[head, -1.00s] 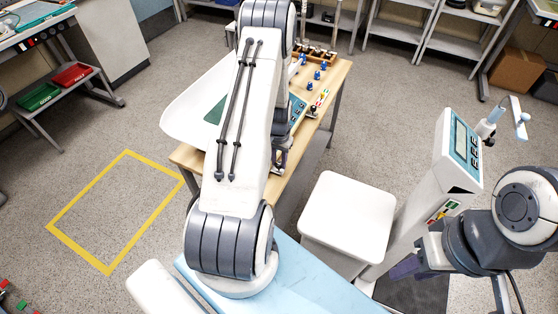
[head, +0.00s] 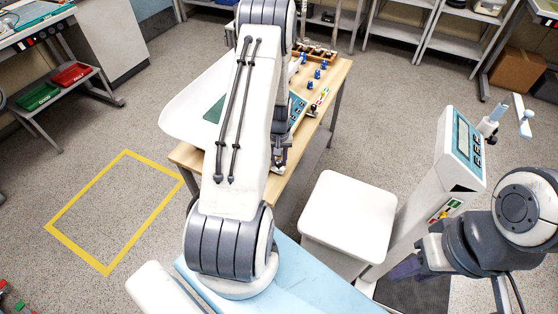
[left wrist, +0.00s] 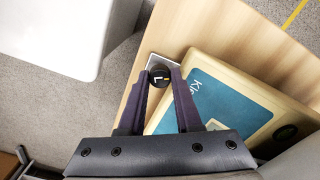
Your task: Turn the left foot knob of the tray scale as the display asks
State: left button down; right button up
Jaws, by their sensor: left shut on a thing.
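The tray scale stands on the wooden table. Its white tray (head: 185,112) and part of its blue panel (head: 298,108) show in the head view on either side of my left arm. In the left wrist view the scale's blue label face (left wrist: 210,95) lies to the right of a round black knob (left wrist: 160,75) marked with an L and a yellow line. My left gripper (left wrist: 161,80) has its two dark fingers closed on the sides of this knob. In the head view my left gripper (head: 279,150) is small and partly hidden. My right gripper (head: 405,268) is at the lower right, its fingers unclear.
The wooden table (head: 335,85) carries several blue pieces (head: 317,74) near its right edge. A white stool-like block (head: 348,215) and a tall column scale (head: 440,165) stand to the right. A yellow floor outline (head: 75,200) lies on clear floor at left.

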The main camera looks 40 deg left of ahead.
aim_at(279, 162)
pick_arm(q)
jog(key=n+b, duration=0.1)
jog(key=n, duration=0.5)
jog(key=shift+n, duration=0.3)
jog(key=n, duration=0.5)
jog(key=shift+w+n, duration=0.1)
jog(key=shift+n, duration=0.3)
jog(key=c, duration=0.9)
grip_release()
jog(key=shift+r, duration=0.1)
notch_tip(279, 162, up, 10)
jog(key=shift+r+b, duration=0.2)
jog(key=shift+b, duration=0.5)
